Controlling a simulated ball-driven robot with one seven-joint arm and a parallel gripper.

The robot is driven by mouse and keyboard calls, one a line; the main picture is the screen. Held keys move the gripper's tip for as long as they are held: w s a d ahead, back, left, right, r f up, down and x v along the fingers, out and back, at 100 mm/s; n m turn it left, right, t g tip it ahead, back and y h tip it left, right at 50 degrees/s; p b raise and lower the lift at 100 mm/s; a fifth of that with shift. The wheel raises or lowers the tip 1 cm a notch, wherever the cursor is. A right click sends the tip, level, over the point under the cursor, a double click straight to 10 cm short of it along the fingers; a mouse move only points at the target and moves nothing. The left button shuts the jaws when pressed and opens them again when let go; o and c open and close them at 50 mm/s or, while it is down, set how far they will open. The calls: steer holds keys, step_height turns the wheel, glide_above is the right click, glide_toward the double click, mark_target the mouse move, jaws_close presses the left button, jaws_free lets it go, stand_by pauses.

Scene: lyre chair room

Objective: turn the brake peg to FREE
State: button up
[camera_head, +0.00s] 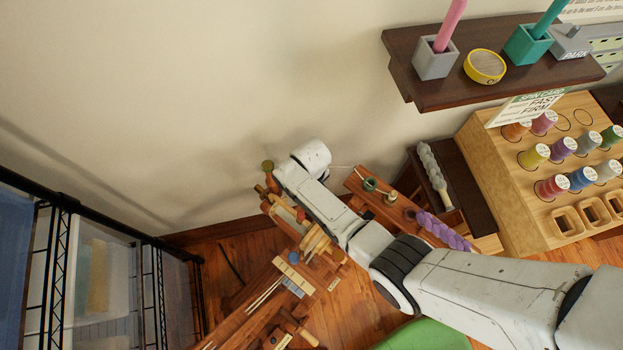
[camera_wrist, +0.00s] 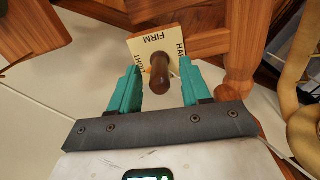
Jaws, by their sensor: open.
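A round-ended brown wooden peg (camera_wrist: 159,72) stands on a square cream plate (camera_wrist: 150,43) in the wrist view. The plate reads FIRM, with partly covered words beside it; no FREE shows, so I cannot tell whether this is the brake peg. My gripper (camera_wrist: 158,68) is open, its teal fingers on either side of the peg with gaps showing. In the head view my arm hides the fingers above the wooden apparatus (camera_head: 259,306). A cream plate with a blue knob (camera_head: 293,258) and a lower wooden peg (camera_head: 300,327) show there.
A turned wooden post (camera_wrist: 240,65) stands close to the right finger. In the head view, a black wire rack (camera_head: 60,215) is at left, a dark shelf (camera_head: 430,92) above right, a spool stand (camera_head: 505,175) at right, and a green seat (camera_head: 425,336) below my arm.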

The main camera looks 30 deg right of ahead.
step_height(320, 180, up, 10)
steer(key=shift+f+p, duration=0.25)
steer(key=shift+p, duration=0.3)
